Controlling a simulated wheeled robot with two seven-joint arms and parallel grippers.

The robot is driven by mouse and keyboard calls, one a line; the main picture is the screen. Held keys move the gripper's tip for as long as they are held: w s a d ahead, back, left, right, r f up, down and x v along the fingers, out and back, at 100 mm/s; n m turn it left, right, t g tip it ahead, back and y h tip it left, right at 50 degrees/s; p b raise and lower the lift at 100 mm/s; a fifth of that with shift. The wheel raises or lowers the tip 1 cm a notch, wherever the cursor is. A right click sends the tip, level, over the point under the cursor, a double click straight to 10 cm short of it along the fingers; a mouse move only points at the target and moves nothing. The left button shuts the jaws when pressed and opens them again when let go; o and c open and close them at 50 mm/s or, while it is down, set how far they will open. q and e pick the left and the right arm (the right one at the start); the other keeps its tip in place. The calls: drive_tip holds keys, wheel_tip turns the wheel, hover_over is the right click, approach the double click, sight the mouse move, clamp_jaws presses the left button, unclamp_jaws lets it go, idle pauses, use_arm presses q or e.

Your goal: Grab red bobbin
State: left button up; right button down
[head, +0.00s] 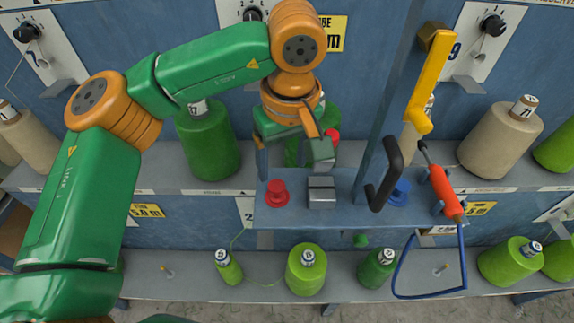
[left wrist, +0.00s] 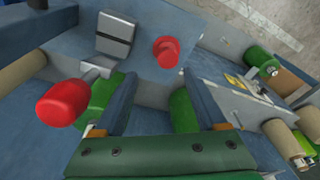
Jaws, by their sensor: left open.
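The red bobbin (head: 277,192) stands on the narrow blue shelf, left of a grey metal block. In the left wrist view the red bobbin (left wrist: 166,52) lies just beyond the gap between my fingertips, apart from them. My left gripper (head: 290,160) is open and empty, reaching down from above, just behind the bobbin in the head view. Its two blue fingers show spread in the left wrist view (left wrist: 158,80). My right gripper is not in view.
A red knob (left wrist: 63,103) on a lever sits close to one finger. The grey block (head: 321,192) is right of the bobbin. Farther right are a black handle (head: 385,175), a blue bobbin (head: 399,192) and an orange tool (head: 441,188). Yarn cones line the shelves behind and below.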

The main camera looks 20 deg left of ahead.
sight(276, 186)
use_arm(q)
drive_tip(key=f, duration=0.1)
drive_tip(key=s+f+p, duration=0.1)
drive_tip(key=a+f+p, duration=0.1)
drive_tip(key=shift+s, duration=0.25)
wheel_tip(276, 186, down, 3)
drive_tip(key=shift+w+a+r+p, duration=0.1)
drive_tip(key=shift+w+r+p, duration=0.05)
drive_tip(key=shift+p, duration=0.25)
drive_tip(key=shift+w+f, duration=0.2)
drive_tip(key=shift+f, duration=0.05)
drive_tip(key=shift+w+f, duration=0.1)
drive_tip(key=shift+w, duration=0.05)
drive_tip(key=shift+c, duration=0.9)
drive_tip(key=shift+s, duration=0.2)
clamp_jaws()
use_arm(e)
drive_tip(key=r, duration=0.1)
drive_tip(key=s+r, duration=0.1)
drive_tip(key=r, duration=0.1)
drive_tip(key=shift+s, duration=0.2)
